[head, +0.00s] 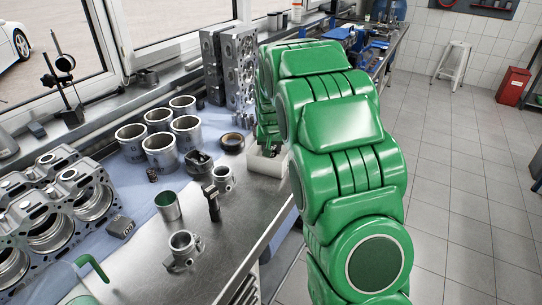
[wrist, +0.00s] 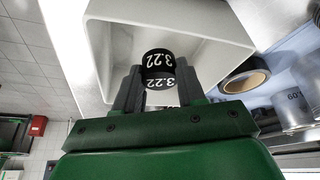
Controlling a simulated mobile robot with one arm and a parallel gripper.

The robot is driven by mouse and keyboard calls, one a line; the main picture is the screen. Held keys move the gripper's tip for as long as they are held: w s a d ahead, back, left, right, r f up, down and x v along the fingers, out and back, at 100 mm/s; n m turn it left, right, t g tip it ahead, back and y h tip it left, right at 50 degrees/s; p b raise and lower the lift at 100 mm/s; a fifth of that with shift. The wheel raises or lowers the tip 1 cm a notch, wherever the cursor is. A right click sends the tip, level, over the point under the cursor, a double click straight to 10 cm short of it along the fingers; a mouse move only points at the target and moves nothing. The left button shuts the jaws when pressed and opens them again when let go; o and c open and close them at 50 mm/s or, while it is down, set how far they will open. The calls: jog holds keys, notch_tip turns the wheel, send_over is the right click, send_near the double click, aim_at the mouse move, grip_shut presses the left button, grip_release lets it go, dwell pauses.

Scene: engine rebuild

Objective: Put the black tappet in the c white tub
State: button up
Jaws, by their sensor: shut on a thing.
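The black tappet (wrist: 158,60) shows in the wrist view, marked "3.22" in white. My gripper (wrist: 158,78) is shut on it, one dark finger on each side. The white tub (wrist: 107,45) is open and empty where I can see into it. The tappet shows against the tub's inside; I cannot tell whether it is below the rim. In the head view the white tub (head: 262,166) stands at the bench's right edge, partly hidden by my green arm. My gripper (head: 269,149) is at the tub's opening there, and the tappet cannot be made out. No letter is readable on the tub.
A dark ring (head: 232,142) lies just left of the tub. Several metal cylinder liners (head: 160,150) stand on the blue mat. A piston with rod (head: 213,198), a small metal part (head: 183,250) and an engine block (head: 55,215) are nearer.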

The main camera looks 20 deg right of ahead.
jog(key=shift+w+f, duration=0.45)
jog(key=shift+f, duration=1.5)
jog(key=shift+f, duration=0.1)
jog(key=o, duration=1.1)
jog(key=shift+c, duration=0.2)
